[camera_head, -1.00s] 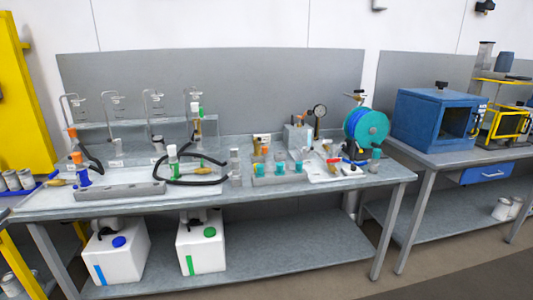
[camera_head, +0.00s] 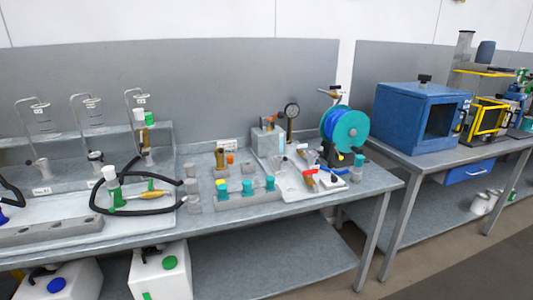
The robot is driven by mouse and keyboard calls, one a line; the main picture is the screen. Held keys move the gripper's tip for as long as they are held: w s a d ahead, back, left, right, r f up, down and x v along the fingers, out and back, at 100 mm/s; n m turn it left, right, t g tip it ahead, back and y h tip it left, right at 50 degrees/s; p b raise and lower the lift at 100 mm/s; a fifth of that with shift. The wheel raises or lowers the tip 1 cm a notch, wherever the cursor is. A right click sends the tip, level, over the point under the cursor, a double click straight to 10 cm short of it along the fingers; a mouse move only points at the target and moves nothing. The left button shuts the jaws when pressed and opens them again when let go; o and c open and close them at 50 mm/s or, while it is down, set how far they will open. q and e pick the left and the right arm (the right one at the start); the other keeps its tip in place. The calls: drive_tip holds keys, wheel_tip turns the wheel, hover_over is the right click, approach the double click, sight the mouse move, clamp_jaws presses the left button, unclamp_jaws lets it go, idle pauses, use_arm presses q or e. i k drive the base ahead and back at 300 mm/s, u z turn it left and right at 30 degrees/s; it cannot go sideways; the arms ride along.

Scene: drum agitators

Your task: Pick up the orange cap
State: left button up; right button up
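A small orange piece (camera_head: 229,159) shows on the table behind a grey rack (camera_head: 235,200) that holds teal-capped pieces. It looks like a cap, but it is too small to be sure. A second orange spot (camera_head: 268,120) sits on top of a grey block with a gauge (camera_head: 291,111). I cannot tell which one is the orange cap. Neither of my grippers is in view.
A long grey table (camera_head: 330,205) holds a black hose loop (camera_head: 104,203), a white tray (camera_head: 285,183) with tools, and a teal reel (camera_head: 351,131). A blue box (camera_head: 404,121) stands on another table to the right. White containers (camera_head: 160,277) are below.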

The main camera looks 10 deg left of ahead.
sight(230, 158)
drive_tip(key=i, duration=0.85)
drive_tip(key=u, duration=0.75)
drive_tip(key=i, duration=0.65)
drive_tip(key=u, duration=0.6)
